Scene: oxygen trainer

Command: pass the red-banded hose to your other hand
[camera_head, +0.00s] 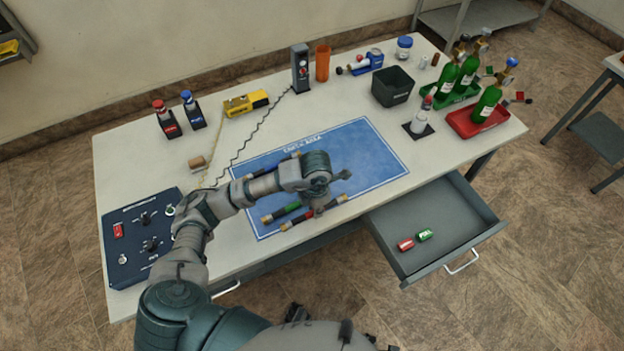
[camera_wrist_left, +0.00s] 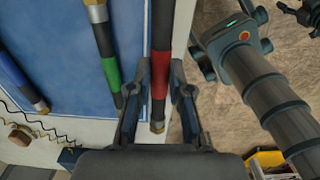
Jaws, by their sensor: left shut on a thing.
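The red-banded hose (camera_wrist_left: 159,88) is a dark tube with a red band and a brass end. In the left wrist view it runs between my left gripper's fingers (camera_wrist_left: 160,92), which are shut on it at the red band. In the head view my left gripper (camera_head: 319,201) is over the front edge of the blue mat, and the hose (camera_head: 327,207) shows partly beneath it. I cannot tell whether the hose is clear of the table. My right gripper is not clearly seen in either view.
The green-banded hose (camera_wrist_left: 110,68) lies beside it on the blue mat (camera_head: 370,150), and a blue-banded hose (camera_wrist_left: 18,80) lies farther over. A drawer (camera_head: 470,215) stands open at the front right. A control panel (camera_head: 140,240) is at the left. Green bottles (camera_head: 487,104) stand at the right.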

